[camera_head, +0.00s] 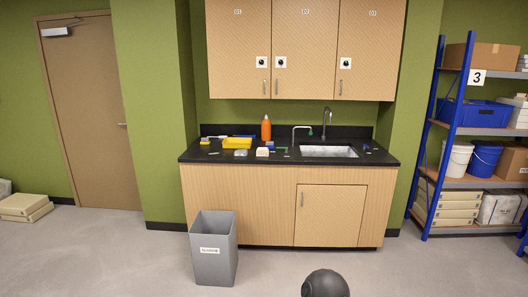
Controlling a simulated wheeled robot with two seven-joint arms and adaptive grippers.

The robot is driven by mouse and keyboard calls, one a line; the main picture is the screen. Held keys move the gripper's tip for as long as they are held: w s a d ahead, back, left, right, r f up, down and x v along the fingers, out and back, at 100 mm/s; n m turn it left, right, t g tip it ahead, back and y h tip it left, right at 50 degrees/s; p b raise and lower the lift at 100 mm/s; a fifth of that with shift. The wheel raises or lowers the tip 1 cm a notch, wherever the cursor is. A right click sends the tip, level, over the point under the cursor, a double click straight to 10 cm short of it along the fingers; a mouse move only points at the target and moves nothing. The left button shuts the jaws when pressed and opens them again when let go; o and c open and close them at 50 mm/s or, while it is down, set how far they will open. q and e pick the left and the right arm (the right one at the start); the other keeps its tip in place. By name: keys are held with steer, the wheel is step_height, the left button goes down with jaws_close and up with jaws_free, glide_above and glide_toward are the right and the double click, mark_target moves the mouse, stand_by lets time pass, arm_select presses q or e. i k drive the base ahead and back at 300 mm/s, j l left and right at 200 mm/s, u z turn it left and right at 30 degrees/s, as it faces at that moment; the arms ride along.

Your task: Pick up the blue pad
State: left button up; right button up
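The black counter (186,157) with a sink (327,151) stands against the far wall. Several small items lie on it. A small blue item (270,144) lies left of the sink, near an orange bottle (266,129). Another small blue item (367,147) lies right of the sink. At the counter's left end, a small yellow-and-blue item (205,141) lies beside a yellow tray (238,143). These are too small to tell which one is the blue pad. Neither of my grippers is in view.
A grey bin (213,250) stands on the floor in front of the counter's left part. Blue-framed shelves (468,131) with boxes and buckets stand at the right. A closed door (90,110) is at the left.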

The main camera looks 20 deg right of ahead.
mark_target(270, 144)
steer(key=i+l+z, duration=0.2)
steer(key=i+l, duration=0.65)
steer(key=i+l+z, duration=0.15)
steer(key=i+l, duration=0.65)
steer(key=i, duration=0.15)
